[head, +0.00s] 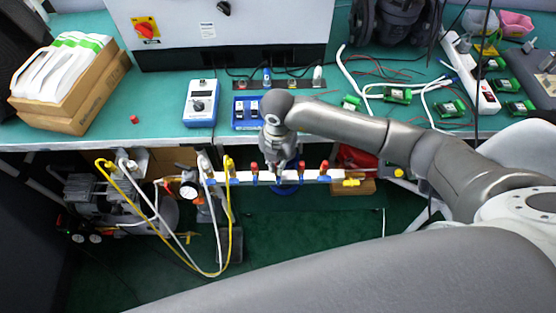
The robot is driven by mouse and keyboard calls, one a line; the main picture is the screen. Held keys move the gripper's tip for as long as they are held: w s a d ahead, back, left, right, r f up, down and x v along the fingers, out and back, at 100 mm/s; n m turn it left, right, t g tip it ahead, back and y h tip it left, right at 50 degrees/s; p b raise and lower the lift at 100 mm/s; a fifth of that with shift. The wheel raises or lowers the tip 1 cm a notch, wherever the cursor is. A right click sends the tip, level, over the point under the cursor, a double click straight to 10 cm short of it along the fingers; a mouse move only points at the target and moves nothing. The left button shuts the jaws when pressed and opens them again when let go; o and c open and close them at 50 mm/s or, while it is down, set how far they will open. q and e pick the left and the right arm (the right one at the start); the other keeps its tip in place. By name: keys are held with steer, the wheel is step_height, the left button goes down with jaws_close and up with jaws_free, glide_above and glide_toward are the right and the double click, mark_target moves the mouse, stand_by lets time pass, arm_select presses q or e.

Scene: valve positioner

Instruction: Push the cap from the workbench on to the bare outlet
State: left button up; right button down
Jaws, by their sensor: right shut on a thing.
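A small red piece, which looks like the cap (134,119), lies on the green workbench (160,75) left of the blue meter. A white manifold bar (337,175) with red and blue valve handles runs along the bench's front. Which of its outlets is bare is too small to tell. My right gripper (283,169) points down at the middle of the manifold, between red-handled valves. It is shut, apparently on a valve handle there; its fingers hide most of it. My left gripper is out of view.
A blue meter (201,103) and a blue tray (245,113) stand near the bench's front edge. A cardboard box (75,105) is at the left. Yellow and white hoses (229,235) hang from the manifold's left. Green circuit boards (452,108) and cables lie at the right.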

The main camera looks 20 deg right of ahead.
steer(key=c, duration=1.5)
jaws_free()
step_height(320, 180, up, 12)
